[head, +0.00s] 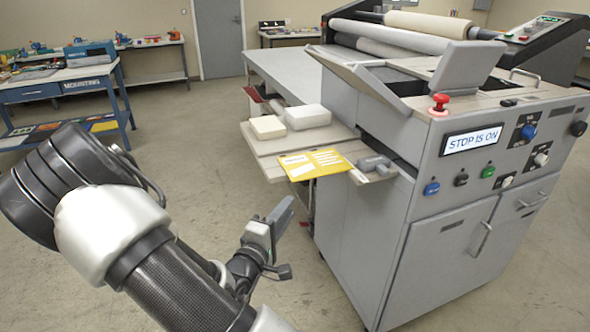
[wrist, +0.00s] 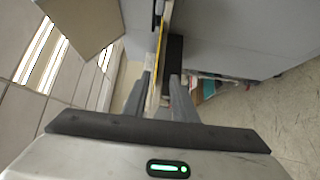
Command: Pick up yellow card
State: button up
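The yellow card (head: 314,164), with white label patches, lies on the small side shelf (head: 268,146) of the grey machine, its near edge at or over the shelf's front edge. In the wrist view the card (wrist: 160,45) shows edge-on as a thin yellow strip, in line with the gap between my fingers. My gripper (head: 284,212) is in front of the shelf, just below the card in the head view. In the wrist view my gripper (wrist: 160,88) is open, with a gap between the fingers. I cannot tell whether the card's edge reaches between the fingertips.
A cream block (head: 267,127) and a white block (head: 307,117) sit behind the card; a grey piece (head: 374,163) sits right of it. A blue workbench (head: 60,85) stands at left. The floor between is clear.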

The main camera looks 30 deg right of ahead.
aim_at(300, 167)
jog(key=b+x, duration=0.1)
jog(key=x, duration=1.2)
jog(key=shift+d+r, duration=0.25)
jog(key=shift+r, duration=0.1)
grip_shut()
